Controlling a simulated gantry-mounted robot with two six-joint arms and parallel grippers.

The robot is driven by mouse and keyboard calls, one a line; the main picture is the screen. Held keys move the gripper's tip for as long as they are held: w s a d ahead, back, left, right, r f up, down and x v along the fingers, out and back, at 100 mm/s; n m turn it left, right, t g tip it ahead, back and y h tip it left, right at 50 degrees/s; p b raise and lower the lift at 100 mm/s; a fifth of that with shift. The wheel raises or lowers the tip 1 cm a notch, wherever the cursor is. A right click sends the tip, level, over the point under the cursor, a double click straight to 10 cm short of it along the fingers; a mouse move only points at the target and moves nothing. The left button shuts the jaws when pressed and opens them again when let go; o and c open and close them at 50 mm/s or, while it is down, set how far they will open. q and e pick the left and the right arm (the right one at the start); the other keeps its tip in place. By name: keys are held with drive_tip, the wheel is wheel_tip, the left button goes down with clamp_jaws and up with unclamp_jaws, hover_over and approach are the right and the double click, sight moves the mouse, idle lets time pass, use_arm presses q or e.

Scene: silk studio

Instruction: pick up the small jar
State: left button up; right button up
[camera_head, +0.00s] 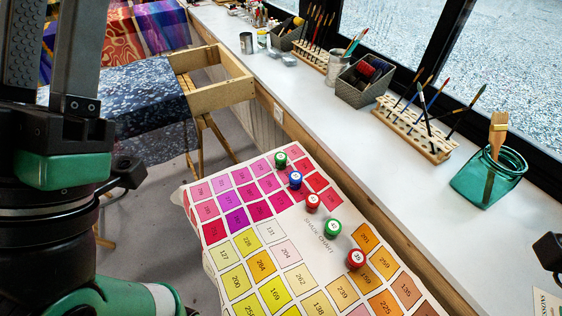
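Several small jars or pots with numbered round lids stand in a slanting row on the shade chart (317,222): a green one (280,160), a blue one (295,180), a red one (313,203), another green one (332,228) and another red one (355,259). I cannot tell which is the task's small jar. A larger teal glass jar (476,186) holding a brush stands on the white ledge. My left gripper (48,50) is at the far left, its grey fingers apart and pointing up, away from the jars. Its fingertips are cut off by the frame. My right gripper is out of view.
The white ledge (300,95) runs along the window. On it are wooden brush racks (413,130), a dark grey basket (362,85) and tins. A wooden frame (220,85) with dark fabric stands beyond the chart. The chart around the small jars is clear.

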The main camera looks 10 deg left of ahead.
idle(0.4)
use_arm(q)
drive_tip(key=o, duration=0.7)
